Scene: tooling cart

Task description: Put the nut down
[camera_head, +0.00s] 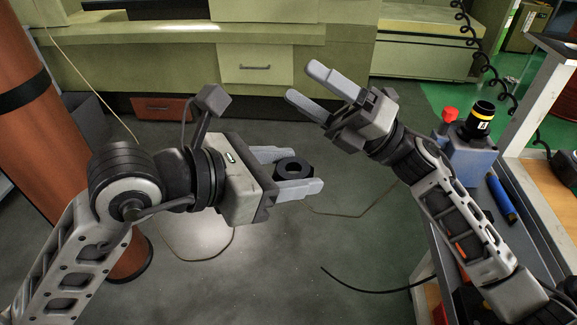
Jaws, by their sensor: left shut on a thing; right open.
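A black ring-shaped nut (293,169) sits between the fingers of my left gripper (295,172) in the head view. The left gripper is shut on the nut and holds it in the air over the grey floor. The nut's hole faces up toward the camera. My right gripper (306,84) is up and to the right of the nut, with its two fingers apart and nothing between them. It points to the upper left, away from the cart (527,220).
The cart at the right carries a blue block (466,160) with a black, yellow-banded cylinder (480,118), a red knob (450,114) and a blue tube (502,199). An orange pillar (30,120) stands at the left. Green cabinets (255,65) line the back.

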